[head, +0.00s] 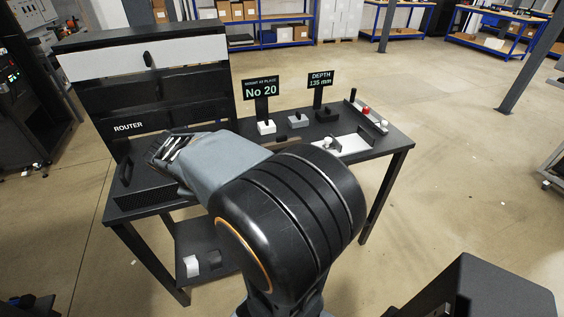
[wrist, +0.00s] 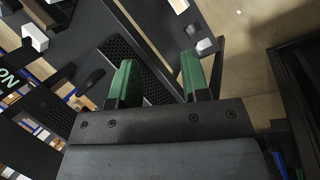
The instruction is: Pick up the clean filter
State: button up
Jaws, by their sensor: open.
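No part is labelled as a filter, so I cannot tell for sure which one is the clean filter. A black perforated mesh panel (head: 146,198) lies at the left end of the table, with a dark upright handle (head: 125,172) beside it. In the wrist view the mesh panel (wrist: 147,62) shows beyond and between my fingers, with the dark handle (wrist: 91,79) to the left. My gripper (wrist: 158,62) is open and empty, its green-padded fingers apart. In the head view my gripper (head: 163,150) is over the left part of the table, partly hidden by my wrist.
A black rack marked ROUTER (head: 128,127) stands behind. White (head: 266,128), grey (head: 294,122) and dark (head: 326,115) blocks stand near signs reading No 20 and DEPTH 135 mm. Small blocks (head: 192,266) lie on the lower shelf.

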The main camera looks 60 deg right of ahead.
jog(key=d+f+n+g+h, duration=0.1)
jog(key=d+n+g+h, duration=0.1)
jog(key=d, duration=0.6)
jog(key=d+f+n+g+h, duration=0.1)
jog(key=d+n+g+h, duration=0.1)
jog(key=d, duration=0.6)
jog(key=w+d+f+n+g+h, duration=0.1)
jog(key=d+n+g+h, duration=0.1)
jog(key=d, duration=0.6)
jog(key=shift+d+g, duration=0.3)
jog(key=shift+g, duration=0.5)
jog(key=shift+x, duration=2.95)
jog(key=shift+w+f, duration=0.1)
jog(key=shift+w, duration=0.05)
grip_shut()
